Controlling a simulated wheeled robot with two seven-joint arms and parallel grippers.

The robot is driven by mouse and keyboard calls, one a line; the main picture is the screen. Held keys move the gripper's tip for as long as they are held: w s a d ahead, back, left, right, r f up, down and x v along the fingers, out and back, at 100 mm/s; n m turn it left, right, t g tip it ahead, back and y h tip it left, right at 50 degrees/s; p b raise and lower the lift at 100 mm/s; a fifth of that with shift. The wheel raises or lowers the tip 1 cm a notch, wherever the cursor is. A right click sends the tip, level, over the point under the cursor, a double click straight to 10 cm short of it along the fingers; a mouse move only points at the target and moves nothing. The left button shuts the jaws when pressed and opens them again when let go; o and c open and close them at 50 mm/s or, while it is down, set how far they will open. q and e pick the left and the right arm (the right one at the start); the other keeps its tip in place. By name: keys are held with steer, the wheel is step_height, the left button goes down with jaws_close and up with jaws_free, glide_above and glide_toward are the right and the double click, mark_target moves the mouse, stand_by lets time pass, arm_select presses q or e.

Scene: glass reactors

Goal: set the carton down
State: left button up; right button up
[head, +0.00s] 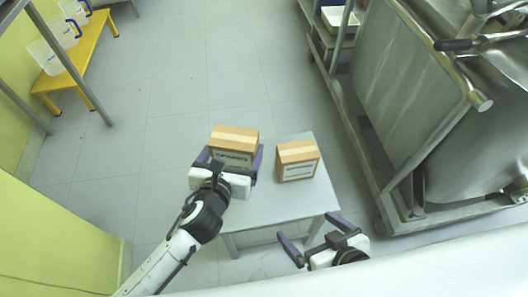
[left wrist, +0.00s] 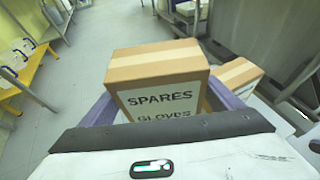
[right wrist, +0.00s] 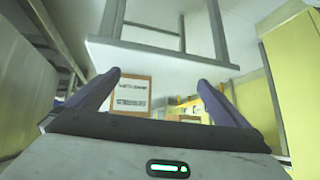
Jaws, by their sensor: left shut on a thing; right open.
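A brown carton (head: 234,138) with a pale tape band is held between the fingers of my left gripper (head: 230,156). In the left wrist view the carton (left wrist: 158,68) looks upright, its label reading SPARES GLOVES. It shows over the far left part of the small grey table (head: 262,207). In the upside-down right wrist view, a gap shows between this carton (right wrist: 188,118) and the tabletop. My right gripper (head: 308,226) is open and empty by the table's near right corner.
A second, similar carton (head: 297,161) stands on the table, right of the held one. The near tabletop is clear. A metal frame with a large steel vessel (head: 490,125) is at the right. A yellow bench (head: 85,55) with clear jugs is at the far left.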

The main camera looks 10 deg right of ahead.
mark_target(238, 164)
arm_select(q)
step_height(238, 164, down, 6)
steer(key=b, duration=0.3)
steer(key=shift+w+f, duration=0.1)
steer(key=shift+w, duration=0.05)
steer(key=shift+f+b, duration=0.3)
steer(key=shift+f, duration=0.25)
step_height(238, 164, down, 3)
steer(key=shift+f+b, duration=0.15)
steer(key=shift+b, duration=0.9)
steer(key=shift+f, duration=0.2)
steer(key=o, duration=1.1)
arm_select(e)
steer(key=f, duration=0.2)
steer(key=shift+w+a+f+t, duration=0.25)
steer(key=shift+f+t, duration=0.05)
